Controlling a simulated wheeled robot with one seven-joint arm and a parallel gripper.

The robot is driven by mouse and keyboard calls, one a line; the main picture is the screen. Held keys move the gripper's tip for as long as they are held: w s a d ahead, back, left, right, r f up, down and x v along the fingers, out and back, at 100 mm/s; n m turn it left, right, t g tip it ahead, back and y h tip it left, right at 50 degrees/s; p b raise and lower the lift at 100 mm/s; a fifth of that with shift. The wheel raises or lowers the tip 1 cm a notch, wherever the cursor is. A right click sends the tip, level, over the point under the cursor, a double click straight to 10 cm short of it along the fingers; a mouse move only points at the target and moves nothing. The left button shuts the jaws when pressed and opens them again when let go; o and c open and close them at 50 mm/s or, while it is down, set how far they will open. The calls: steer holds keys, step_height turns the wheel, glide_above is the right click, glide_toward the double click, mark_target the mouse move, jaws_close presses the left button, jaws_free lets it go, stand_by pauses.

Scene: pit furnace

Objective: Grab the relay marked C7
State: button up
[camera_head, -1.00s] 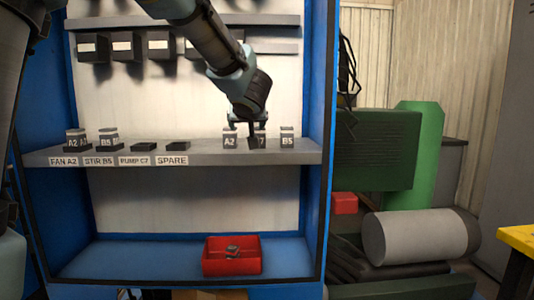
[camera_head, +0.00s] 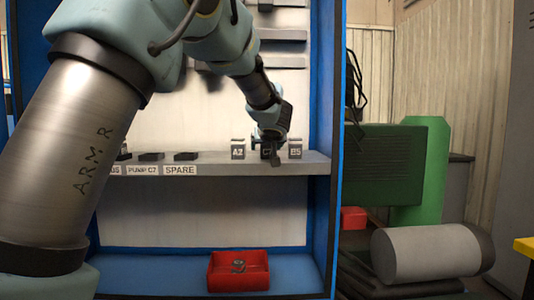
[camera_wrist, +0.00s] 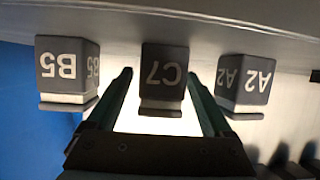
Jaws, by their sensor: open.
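The relay marked C7 (camera_wrist: 164,75) is a dark grey block with a pale base, upside down in the wrist view. It stands between the relay marked B5 (camera_wrist: 68,72) and the relay marked A2 (camera_wrist: 243,84). My gripper (camera_wrist: 160,82) is open, with one finger on each side of C7 and a gap to it on both sides. In the head view, my gripper (camera_head: 269,150) is in front of C7 on the shelf and hides most of it. A2 (camera_head: 238,149) and B5 (camera_head: 295,149) stand beside it there.
The shelf (camera_head: 240,168) carries dark sockets above the labels PUMP C7 (camera_head: 143,170) and SPARE (camera_head: 180,170). A red bin (camera_head: 238,271) with a small part in it sits on the blue cabinet floor. The blue cabinet side (camera_head: 337,120) is right of B5.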

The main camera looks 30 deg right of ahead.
steer(key=shift+w+d+f, duration=0.15)
steer(key=shift+w+d, duration=0.05)
steer(key=shift+w, duration=0.3)
jaws_close()
stand_by(0.3)
